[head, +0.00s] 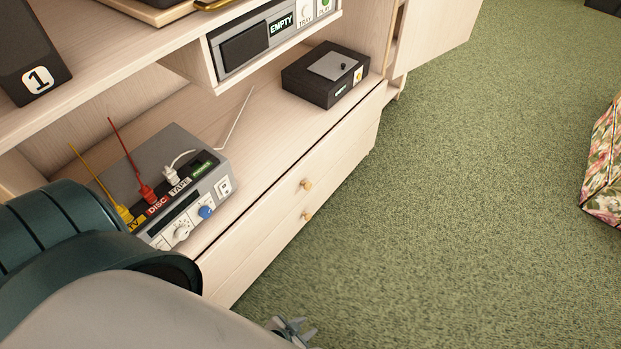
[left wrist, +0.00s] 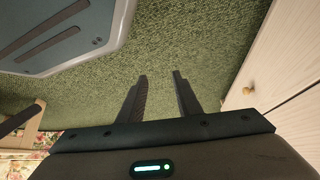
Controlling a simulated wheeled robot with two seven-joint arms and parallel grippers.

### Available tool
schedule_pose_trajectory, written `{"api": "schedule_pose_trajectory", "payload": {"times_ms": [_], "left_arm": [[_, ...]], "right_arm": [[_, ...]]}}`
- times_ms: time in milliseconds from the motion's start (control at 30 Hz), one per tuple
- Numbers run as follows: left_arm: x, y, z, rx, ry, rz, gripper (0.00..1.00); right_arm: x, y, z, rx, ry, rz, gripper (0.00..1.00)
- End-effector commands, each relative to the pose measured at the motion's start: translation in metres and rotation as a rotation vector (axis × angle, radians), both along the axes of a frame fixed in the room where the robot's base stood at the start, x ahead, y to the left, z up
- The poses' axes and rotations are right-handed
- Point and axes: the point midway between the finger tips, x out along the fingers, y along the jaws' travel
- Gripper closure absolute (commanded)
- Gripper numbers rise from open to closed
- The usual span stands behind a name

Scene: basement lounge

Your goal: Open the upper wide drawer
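The upper wide drawer (head: 335,152) is a pale wood front below the cabinet's long shelf, with a small round wooden knob (head: 306,184). It looks shut, flush with the lower drawer (head: 335,187), which has a similar knob (head: 306,216). My left gripper (head: 293,328) shows at the bottom edge, in front of the drawers and apart from them. In the left wrist view its two fingers (left wrist: 160,77) are spread with only carpet between them. A pale front with one knob (left wrist: 249,90) stands to their right; I cannot tell which drawer's. My right gripper is not in view.
A grey switch box (head: 185,180) with coloured plugs and a black box (head: 325,75) stand on the shelf above the drawers. A cabinet door (head: 435,35) stands at the far end. Green carpet in front is clear; a floral item (head: 605,175) lies at right.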

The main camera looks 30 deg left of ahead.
Motion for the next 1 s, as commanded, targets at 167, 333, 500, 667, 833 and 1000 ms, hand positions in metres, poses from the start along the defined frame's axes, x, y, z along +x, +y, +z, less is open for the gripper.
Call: {"api": "schedule_pose_trajectory", "payload": {"times_ms": [167,333,500,667,833,1000], "left_arm": [[-0.002,0.0,-0.001,0.0,0.002,0.0,0.69],[0.002,0.0,0.0,0.0,-0.001,0.0,0.69],[0.007,-0.003,0.002,-0.003,-0.009,-0.002,0.54],[0.014,0.004,-0.001,0.027,-0.02,-0.028,0.54],[0.037,0.026,-0.006,0.135,-0.056,-0.118,0.54],[0.079,0.065,-0.005,0.345,-0.122,-0.263,0.54]], "right_arm": [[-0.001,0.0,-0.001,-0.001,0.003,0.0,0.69],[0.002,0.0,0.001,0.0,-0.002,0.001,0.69],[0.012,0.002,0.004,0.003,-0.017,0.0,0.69],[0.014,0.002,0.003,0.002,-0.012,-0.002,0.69],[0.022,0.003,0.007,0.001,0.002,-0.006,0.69],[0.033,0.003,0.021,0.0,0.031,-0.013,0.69]]}}
